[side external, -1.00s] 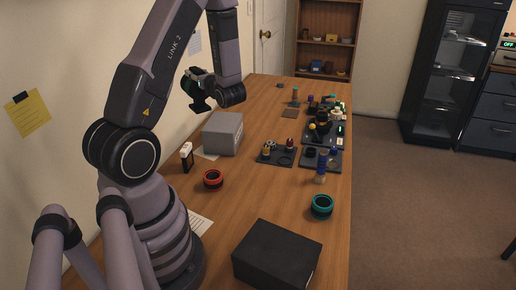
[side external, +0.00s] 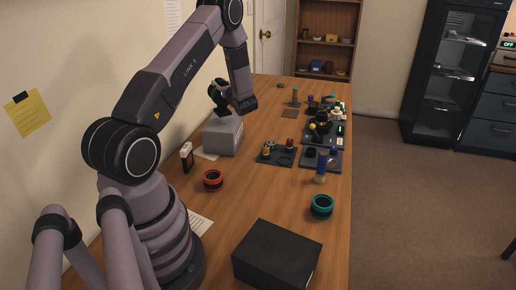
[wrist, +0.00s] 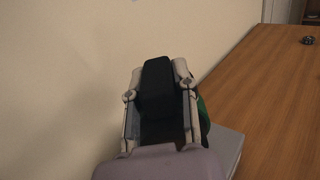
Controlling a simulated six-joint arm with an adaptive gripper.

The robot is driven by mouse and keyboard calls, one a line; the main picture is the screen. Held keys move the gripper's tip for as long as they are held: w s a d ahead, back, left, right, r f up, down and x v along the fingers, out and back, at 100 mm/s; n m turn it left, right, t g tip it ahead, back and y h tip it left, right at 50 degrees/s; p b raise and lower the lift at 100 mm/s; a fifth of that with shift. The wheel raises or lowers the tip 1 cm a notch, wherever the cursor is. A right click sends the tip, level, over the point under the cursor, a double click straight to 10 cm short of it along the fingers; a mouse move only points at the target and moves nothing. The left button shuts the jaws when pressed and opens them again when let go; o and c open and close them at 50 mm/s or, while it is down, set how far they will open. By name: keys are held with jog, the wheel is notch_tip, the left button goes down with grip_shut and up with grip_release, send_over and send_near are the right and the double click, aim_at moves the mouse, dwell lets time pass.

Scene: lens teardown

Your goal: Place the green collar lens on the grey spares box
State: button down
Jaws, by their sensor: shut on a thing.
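The grey spares box (side external: 222,136) stands on the table near the wall, in the middle of the side view. Its top also shows in the wrist view (wrist: 227,146), at the lower right of the gripper. My gripper (side external: 218,90) is over the box and shut on the green collar lens (side external: 222,108). The lens is dark with a green band; the green edge shows beside the fingers in the wrist view (wrist: 203,117). The lens is low over the box top; I cannot tell whether it touches. The fingers hide much of the lens.
A red-ringed part (side external: 213,180), a teal-ringed part (side external: 321,206) and a black box (side external: 277,255) stand nearer the camera. Dark trays with small parts (side external: 277,156) lie right of the grey box. The wall is close on the left.

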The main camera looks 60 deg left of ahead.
jog(key=shift+w+a+f, duration=0.1)
jog(key=shift+f, duration=0.75)
jog(key=shift+w+a+f, duration=0.1)
jog(key=shift+f, duration=0.75)
jog(key=shift+f, duration=0.2)
jog(key=c, duration=0.9)
grip_release()
jog(key=shift+d+r, duration=0.15)
jog(key=d, duration=1.1)
jog(key=shift+d, duration=0.4)
